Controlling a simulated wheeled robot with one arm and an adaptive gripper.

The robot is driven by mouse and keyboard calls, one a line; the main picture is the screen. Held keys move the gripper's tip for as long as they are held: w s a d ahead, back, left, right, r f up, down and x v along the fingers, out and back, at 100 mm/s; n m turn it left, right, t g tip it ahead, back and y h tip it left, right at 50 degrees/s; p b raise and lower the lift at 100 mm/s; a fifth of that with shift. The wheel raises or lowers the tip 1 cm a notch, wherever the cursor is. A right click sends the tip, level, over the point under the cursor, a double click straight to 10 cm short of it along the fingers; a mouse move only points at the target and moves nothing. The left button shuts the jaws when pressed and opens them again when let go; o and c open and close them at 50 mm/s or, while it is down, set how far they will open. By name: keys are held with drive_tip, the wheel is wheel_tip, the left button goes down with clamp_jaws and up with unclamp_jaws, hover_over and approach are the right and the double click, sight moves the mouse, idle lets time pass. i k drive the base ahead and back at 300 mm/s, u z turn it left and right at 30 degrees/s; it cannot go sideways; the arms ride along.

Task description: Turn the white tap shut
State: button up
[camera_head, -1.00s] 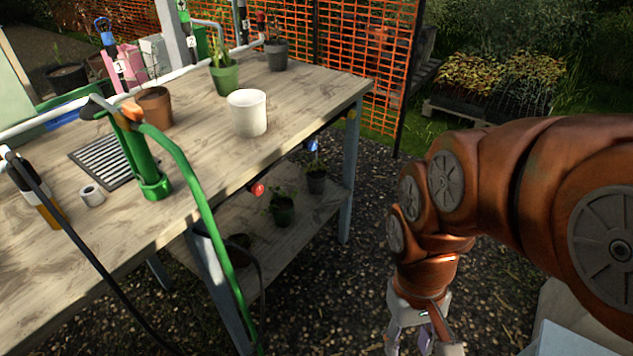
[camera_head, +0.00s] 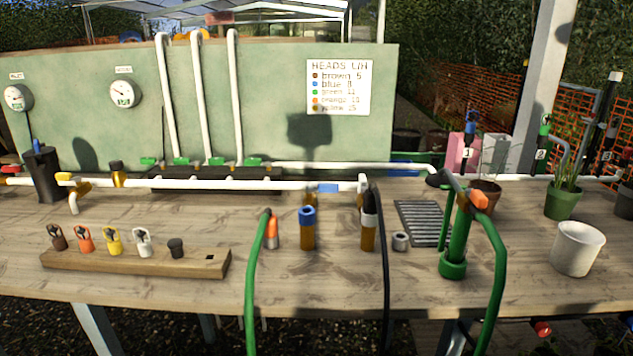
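I cannot make out a tap with a clearly white handle. A white pipe (camera_head: 230,184) runs along the bench, with a yellow-handled tap (camera_head: 66,179) and a white spout at its left. A blue piece (camera_head: 328,188) sits on its right part. Green-handled taps (camera_head: 180,162) stand at the feet of the white risers by the green panel. A small white head (camera_head: 142,241) stands in a wooden block with brown, orange, yellow and black ones. My gripper is out of view.
The wooden bench (camera_head: 330,285) spans the view. Green hoses (camera_head: 255,275), a black hose, a green pump (camera_head: 456,245), a white pot (camera_head: 577,248) and bottles stand along its front. The panel (camera_head: 270,90) carries two gauges and a sign. Bare bench lies before the bottles.

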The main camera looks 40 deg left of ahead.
sight(363, 181)
drive_tip(key=u, duration=1.6)
drive_tip(key=i, duration=1)
drive_tip(key=u, duration=0.3)
